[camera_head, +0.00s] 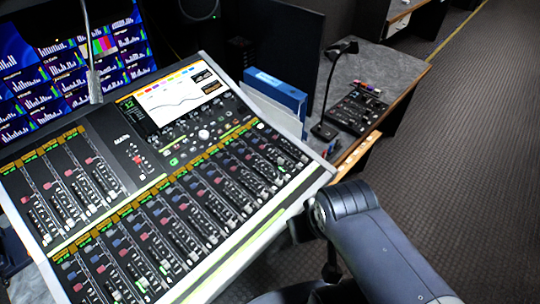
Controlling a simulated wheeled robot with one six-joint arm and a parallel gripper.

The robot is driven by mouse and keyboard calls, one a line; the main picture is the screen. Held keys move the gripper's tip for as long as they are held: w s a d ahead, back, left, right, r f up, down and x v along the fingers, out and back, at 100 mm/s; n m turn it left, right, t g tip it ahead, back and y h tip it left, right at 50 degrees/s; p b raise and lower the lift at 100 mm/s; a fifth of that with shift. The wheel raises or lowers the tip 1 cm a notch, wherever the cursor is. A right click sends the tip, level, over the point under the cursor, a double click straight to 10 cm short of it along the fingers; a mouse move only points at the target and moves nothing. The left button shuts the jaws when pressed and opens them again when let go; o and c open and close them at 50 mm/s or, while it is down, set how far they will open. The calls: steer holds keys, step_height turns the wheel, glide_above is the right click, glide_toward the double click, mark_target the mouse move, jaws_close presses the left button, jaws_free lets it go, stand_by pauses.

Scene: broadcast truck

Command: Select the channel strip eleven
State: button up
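A large mixing console (318,180) fills the left and middle of the head view, tilted, with a pale frame. Its channel strips stand in rows with faders, coloured buttons and small orange-topped displays (215,148). The strip numbers are too small to read, so I cannot tell which strip is eleven. A lit console screen (180,92) shows a curve, and green digits that look like 12 stand at its left. My arm comes in at the lower right, beside the console's right edge. My gripper is not visible.
A monitor wall (40,70) stands behind the console, with a thin gooseneck (88,45) before it. Blue binders (275,90), a desk microphone (325,128) and a small control panel (357,110) are on the side desk (375,62). Open carpet (470,170) lies at right.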

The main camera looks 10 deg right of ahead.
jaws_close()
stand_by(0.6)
